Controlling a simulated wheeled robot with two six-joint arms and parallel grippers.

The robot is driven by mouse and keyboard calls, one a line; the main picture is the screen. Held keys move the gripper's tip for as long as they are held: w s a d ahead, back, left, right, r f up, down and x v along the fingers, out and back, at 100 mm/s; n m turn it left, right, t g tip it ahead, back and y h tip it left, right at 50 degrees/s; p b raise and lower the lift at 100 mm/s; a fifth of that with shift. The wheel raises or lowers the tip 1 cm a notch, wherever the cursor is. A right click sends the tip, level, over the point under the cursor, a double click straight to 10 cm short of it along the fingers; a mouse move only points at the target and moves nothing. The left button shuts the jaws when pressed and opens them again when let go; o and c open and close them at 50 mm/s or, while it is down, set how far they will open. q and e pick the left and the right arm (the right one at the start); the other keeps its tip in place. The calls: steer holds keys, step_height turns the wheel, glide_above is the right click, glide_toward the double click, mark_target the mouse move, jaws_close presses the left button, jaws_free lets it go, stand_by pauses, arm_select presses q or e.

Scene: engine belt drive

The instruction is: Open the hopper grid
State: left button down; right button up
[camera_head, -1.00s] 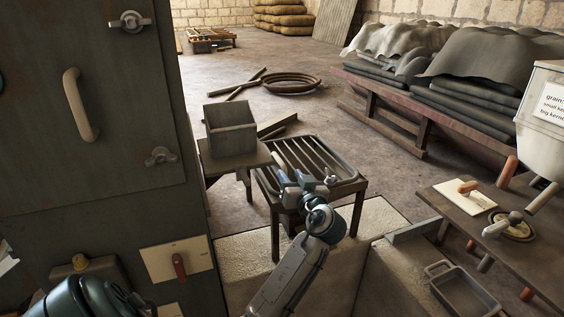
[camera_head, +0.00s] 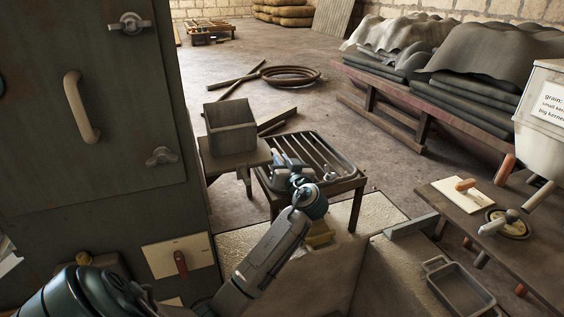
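The hopper grid (camera_head: 325,155) is a dark frame with several parallel bars. It lies over a low wooden-legged stand (camera_head: 358,187) in the middle of the head view and looks flat. A small pale knob (camera_head: 330,175) shows near its front edge. My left gripper (camera_head: 284,164) is over the grid's front left part, with my arm reaching up from the lower left. The fingers are small and partly hidden by the wrist, so I cannot tell whether they are open or touch the grid. My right gripper is not in view.
A grey open box (camera_head: 230,127) stands on a small table left of the grid. A tall dark cabinet (camera_head: 100,200) fills the left side. A bench (camera_head: 480,210) with a lever and a white bin (camera_head: 545,110) are at the right.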

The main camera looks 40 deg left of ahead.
arm_select(q)
steer(key=shift+r, duration=0.15)
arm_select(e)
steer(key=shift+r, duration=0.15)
